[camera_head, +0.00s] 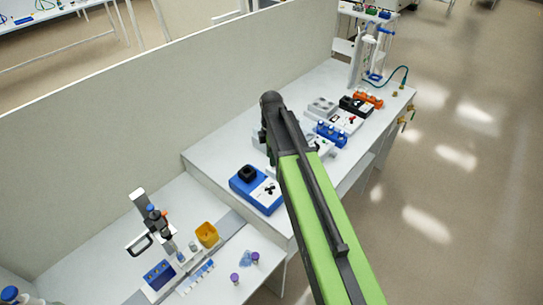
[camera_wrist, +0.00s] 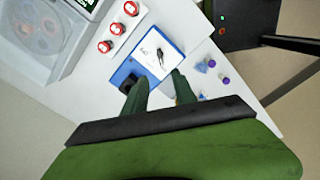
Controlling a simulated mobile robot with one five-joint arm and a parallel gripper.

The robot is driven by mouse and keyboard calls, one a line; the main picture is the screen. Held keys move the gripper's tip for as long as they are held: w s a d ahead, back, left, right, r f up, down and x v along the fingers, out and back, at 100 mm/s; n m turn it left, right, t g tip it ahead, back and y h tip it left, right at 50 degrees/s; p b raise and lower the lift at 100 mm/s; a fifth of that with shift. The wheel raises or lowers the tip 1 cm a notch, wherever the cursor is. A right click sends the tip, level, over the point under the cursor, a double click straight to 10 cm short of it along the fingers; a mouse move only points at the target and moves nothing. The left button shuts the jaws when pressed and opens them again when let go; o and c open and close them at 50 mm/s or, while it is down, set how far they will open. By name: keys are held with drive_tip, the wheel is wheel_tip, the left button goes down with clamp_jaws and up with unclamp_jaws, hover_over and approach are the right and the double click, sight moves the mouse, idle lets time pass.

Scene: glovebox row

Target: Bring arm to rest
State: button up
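My arm (camera_head: 318,225), green with a black strip, reaches up from the bottom right in the head view and crosses in front of the bench. In that view my gripper's fingers cannot be made out behind the arm. In the wrist view my gripper (camera_wrist: 160,80) shows two dark green fingers, apart, with nothing held between them. Past the fingertips lies a blue device with a white panel (camera_wrist: 158,52); I see no contact with it. The same blue device (camera_head: 252,196) stands left of my arm in the head view.
The raised bench (camera_head: 215,155) holds a blue rack (camera_head: 330,135) and other devices. The lower bench (camera_head: 75,240) carries a microscope-like stand (camera_head: 152,220), a yellow cup (camera_head: 207,235) and purple-capped tubes. A partition (camera_head: 130,115) runs behind. Open floor (camera_head: 460,200) lies to the right.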

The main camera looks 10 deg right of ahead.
idle(0.3)
drive_tip(key=s+f+m+b, duration=0.3)
drive_tip(key=f+b, duration=0.3)
drive_tip(key=s+f+m+b, duration=0.2)
drive_tip(key=s+f+b, duration=0.2)
drive_tip(key=f+b, duration=0.3)
drive_tip(key=s+f+m+b, duration=0.3)
drive_tip(key=s+f+b, duration=0.1)
drive_tip(key=f+b, duration=0.3)
drive_tip(key=shift+s+a+f+m, duration=0.15)
drive_tip(key=shift+a+m, duration=0.05)
drive_tip(key=shift+m, duration=0.1)
drive_tip(key=shift+s+r+m, duration=0.1)
drive_tip(key=shift+s+m, duration=0.3)
drive_tip(key=shift+m, duration=1.25)
drive_tip(key=shift+s+r+m, duration=0.15)
drive_tip(key=shift+s+m, duration=0.25)
drive_tip(key=shift+m, duration=1.2)
drive_tip(key=shift+s+r+m, duration=0.1)
drive_tip(key=shift+s+m, duration=0.3)
drive_tip(key=shift+m, duration=1.25)
